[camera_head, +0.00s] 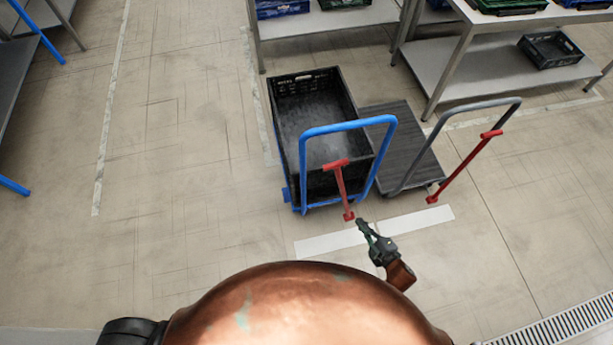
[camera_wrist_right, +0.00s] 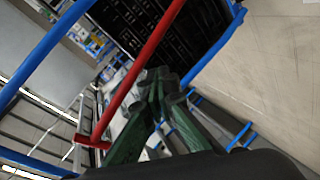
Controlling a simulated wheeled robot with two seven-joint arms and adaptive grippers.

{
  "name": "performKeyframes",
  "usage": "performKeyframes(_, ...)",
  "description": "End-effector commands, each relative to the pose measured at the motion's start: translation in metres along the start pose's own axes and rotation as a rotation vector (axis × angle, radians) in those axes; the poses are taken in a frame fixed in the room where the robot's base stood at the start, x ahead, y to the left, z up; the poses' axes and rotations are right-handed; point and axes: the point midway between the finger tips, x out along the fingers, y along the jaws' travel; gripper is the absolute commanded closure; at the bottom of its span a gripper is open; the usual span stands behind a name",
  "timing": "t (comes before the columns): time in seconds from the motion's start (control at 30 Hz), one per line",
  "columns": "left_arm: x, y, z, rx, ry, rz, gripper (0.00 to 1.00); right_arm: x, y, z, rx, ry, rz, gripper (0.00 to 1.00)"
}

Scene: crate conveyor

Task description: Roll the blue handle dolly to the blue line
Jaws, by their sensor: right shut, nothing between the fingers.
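The blue-handled dolly (camera_head: 286,194) stands right of centre in the head view, with a black crate (camera_head: 303,77) on it. Its blue handle (camera_head: 349,126) is a tall hoop at the near end. A red bar with a crosspiece (camera_head: 341,190) stands at that end; it also crosses the wrist view (camera_wrist_right: 142,80). My right gripper (camera_head: 361,223) is shut and empty, close to the red bar's lower end in the head view. Its fingers (camera_wrist_right: 155,82) appear beside the bar in the wrist view; I cannot tell whether they touch. My left gripper is out of view. No blue line shows.
A second dolly (camera_head: 400,138) with a grey handle (camera_head: 466,108) and red bar (camera_head: 464,170) stands close on the right. A white floor strip (camera_head: 417,222) lies in front. Grey shelves (camera_head: 480,80) stand behind. Floor at left is open; a drain grate (camera_head: 560,325) is lower right.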

Motion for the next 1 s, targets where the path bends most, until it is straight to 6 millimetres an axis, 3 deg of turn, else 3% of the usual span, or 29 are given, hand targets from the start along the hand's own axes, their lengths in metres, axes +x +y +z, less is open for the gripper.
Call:
performKeyframes(0.03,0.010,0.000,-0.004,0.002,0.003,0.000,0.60,0.011,0.025,-0.035,-0.109,0.096,0.046,1.00)
performKeyframes(0.1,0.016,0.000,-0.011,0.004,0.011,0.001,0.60,0.015,0.058,-0.083,-0.255,0.215,0.111,1.00)
performKeyframes(0.2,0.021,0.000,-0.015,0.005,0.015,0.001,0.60,0.011,0.087,-0.138,-0.413,0.341,0.185,1.00)
performKeyframes(0.3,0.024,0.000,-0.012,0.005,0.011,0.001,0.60,0.005,0.102,-0.172,-0.506,0.417,0.232,1.00)
performKeyframes(0.43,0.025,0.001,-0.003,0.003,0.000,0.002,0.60,0.006,0.109,-0.189,-0.549,0.449,0.255,1.00)
performKeyframes(0.57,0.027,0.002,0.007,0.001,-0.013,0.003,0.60,0.020,0.112,-0.198,-0.548,0.451,0.258,1.00)
performKeyframes(1.0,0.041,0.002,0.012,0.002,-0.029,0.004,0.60,0.097,0.123,-0.231,-0.546,0.445,0.254,1.00)
